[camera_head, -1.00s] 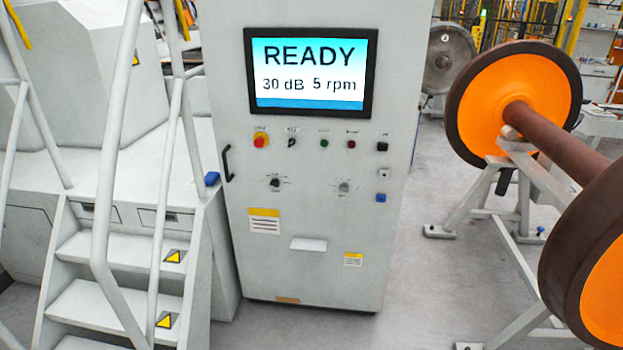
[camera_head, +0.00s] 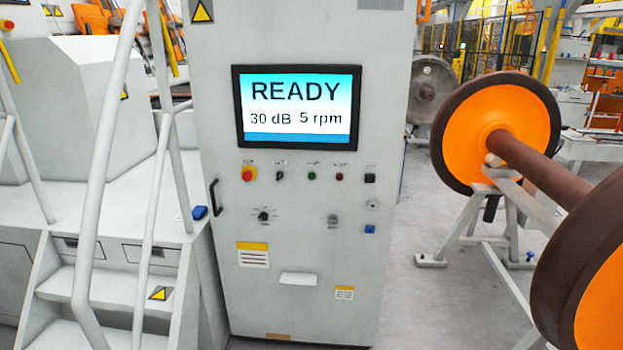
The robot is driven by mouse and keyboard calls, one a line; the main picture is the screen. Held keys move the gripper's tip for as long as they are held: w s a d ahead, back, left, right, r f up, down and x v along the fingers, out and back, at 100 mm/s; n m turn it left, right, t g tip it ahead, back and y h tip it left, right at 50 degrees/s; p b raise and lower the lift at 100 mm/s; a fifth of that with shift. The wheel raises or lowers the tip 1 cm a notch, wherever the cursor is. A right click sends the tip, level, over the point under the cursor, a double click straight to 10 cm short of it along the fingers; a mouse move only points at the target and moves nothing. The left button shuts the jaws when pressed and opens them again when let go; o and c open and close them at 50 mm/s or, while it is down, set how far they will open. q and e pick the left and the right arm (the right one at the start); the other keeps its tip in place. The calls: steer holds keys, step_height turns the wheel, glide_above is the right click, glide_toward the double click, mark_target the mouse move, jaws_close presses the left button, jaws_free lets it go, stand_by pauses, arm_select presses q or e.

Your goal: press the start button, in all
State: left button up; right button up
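A tall light-grey control cabinet (camera_head: 305,225) stands in front of me. Its screen (camera_head: 296,107) reads "READY", "30 dB" and "5 rpm". Two rotary knobs sit lower, a left one (camera_head: 263,215) and a right one (camera_head: 333,220). Neither of my grippers shows in the view.
Steps with white handrails (camera_head: 104,170) stand close on the cabinet's left. An orange and brown wheelset (camera_head: 497,132) rests on a grey stand (camera_head: 453,228) at the right. Grey floor (camera_head: 412,290) is clear between cabinet and stand.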

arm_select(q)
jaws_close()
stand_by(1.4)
